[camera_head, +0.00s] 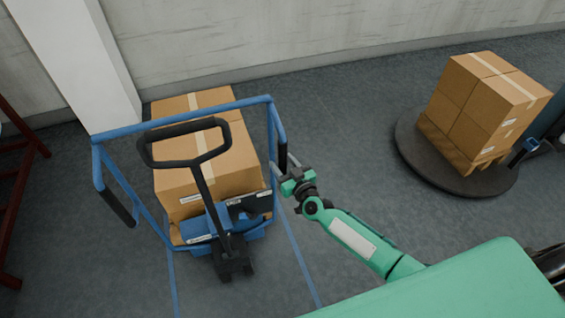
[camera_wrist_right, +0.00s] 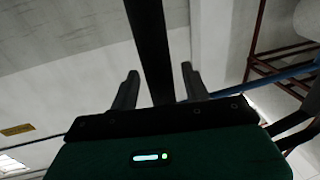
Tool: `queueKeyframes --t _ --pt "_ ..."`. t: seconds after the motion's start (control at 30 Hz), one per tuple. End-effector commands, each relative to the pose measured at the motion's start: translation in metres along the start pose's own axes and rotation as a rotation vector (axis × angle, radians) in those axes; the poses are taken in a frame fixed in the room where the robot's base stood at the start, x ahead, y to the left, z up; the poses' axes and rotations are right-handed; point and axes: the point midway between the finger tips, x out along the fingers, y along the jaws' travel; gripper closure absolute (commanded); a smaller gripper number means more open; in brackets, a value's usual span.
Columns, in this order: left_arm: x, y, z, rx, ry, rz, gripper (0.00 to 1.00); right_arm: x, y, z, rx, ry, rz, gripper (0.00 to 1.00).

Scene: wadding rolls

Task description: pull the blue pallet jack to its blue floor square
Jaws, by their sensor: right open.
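The blue pallet jack (camera_head: 204,226) stands left of centre in the head view. It has a black looped handle (camera_head: 183,129), and a blue tube frame (camera_head: 185,117) with black sleeves rises around its load of cardboard boxes (camera_head: 207,160). My right gripper (camera_head: 281,165) is open at the frame's right black sleeve. In the right wrist view a black bar (camera_wrist_right: 149,40) runs between the open fingers (camera_wrist_right: 158,78); I cannot tell whether they touch it. Blue floor lines (camera_head: 300,262) run from beside the jack to the bottom edge; the whole square is not visible. My left gripper is not in view.
A round dark turntable (camera_head: 408,146) with stacked boxes (camera_head: 487,105) on a pallet stands at the right. A white column (camera_head: 80,55) and the wall are behind the jack. Dark red metalwork (camera_head: 22,185) is at the left edge.

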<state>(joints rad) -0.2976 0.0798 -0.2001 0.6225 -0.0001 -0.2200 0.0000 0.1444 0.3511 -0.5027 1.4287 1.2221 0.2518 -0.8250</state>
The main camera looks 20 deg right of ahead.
Motion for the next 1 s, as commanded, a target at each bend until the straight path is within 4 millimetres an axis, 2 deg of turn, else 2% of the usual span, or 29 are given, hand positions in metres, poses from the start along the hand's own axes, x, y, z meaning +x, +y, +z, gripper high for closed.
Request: queueKeyframes --t 0.4,0.63,0.87,1.0 --pt "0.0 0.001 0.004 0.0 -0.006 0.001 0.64 0.006 0.0 0.0 0.001 0.0 0.0 0.53" --pt "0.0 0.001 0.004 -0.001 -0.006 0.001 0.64 0.006 0.0 0.0 0.0 0.0 0.0 0.98" --pt "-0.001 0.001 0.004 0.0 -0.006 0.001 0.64 0.004 0.0 0.0 0.0 -0.001 0.001 1.0" --pt "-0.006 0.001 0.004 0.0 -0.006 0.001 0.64 -0.005 -0.002 0.0 0.002 -0.003 0.001 1.0"
